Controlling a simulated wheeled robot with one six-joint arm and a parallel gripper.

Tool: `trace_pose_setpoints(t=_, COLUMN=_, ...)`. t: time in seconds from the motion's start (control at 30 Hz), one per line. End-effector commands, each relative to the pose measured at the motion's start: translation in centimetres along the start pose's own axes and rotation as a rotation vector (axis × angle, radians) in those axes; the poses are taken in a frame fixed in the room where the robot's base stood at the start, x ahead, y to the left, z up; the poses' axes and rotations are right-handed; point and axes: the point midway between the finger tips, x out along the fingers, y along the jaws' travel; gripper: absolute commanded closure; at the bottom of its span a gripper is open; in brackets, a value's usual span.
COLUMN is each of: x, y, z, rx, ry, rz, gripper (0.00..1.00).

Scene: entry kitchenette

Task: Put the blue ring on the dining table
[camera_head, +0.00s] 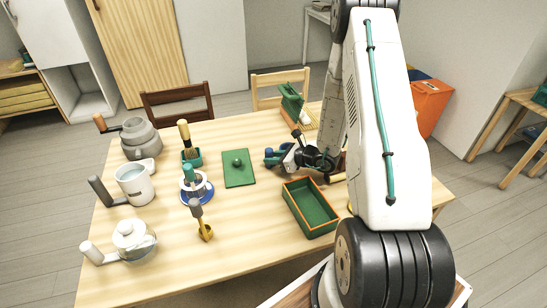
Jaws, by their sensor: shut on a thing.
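The dining table (262,253) is a light wooden table that fills the middle of the view. My gripper (275,158) reaches in from the right, low over the right half of the table, and is shut on a small blue thing, which I take as the blue ring (269,154). The ring is small and partly covered by the fingers, so its full shape does not show. I cannot tell whether it touches the tabletop. The gripper is right of the green board and above the green tray.
A green board (238,173) with a knob, a blue-and-white stand (197,190) and an orange-rimmed green tray (312,211) lie near. A grey pot (139,138), white jug (133,183) and glass teapot (134,240) stand left. The front middle of the table is clear.

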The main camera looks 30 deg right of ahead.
Motion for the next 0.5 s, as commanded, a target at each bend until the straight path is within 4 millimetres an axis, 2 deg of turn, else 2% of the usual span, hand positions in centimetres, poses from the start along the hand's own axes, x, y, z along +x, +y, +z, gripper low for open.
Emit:
trace_pose_setpoints(t=0.03, x=0.03, y=-0.02, z=-0.07, rx=0.000, ry=0.000, rz=0.000, gripper=0.68)
trace_pose_setpoints(t=0.1, x=0.02, y=-0.02, z=-0.04, rx=0.000, ry=0.000, rz=0.000, gripper=0.52)
trace_pose_setpoints(t=0.43, x=-0.12, y=-0.01, z=0.26, rx=-0.001, ry=0.000, rz=0.000, gripper=0.52)
trace_pose_setpoints(t=0.5, x=-0.91, y=-0.09, z=0.19, rx=0.001, ry=0.000, rz=-0.003, gripper=0.52)
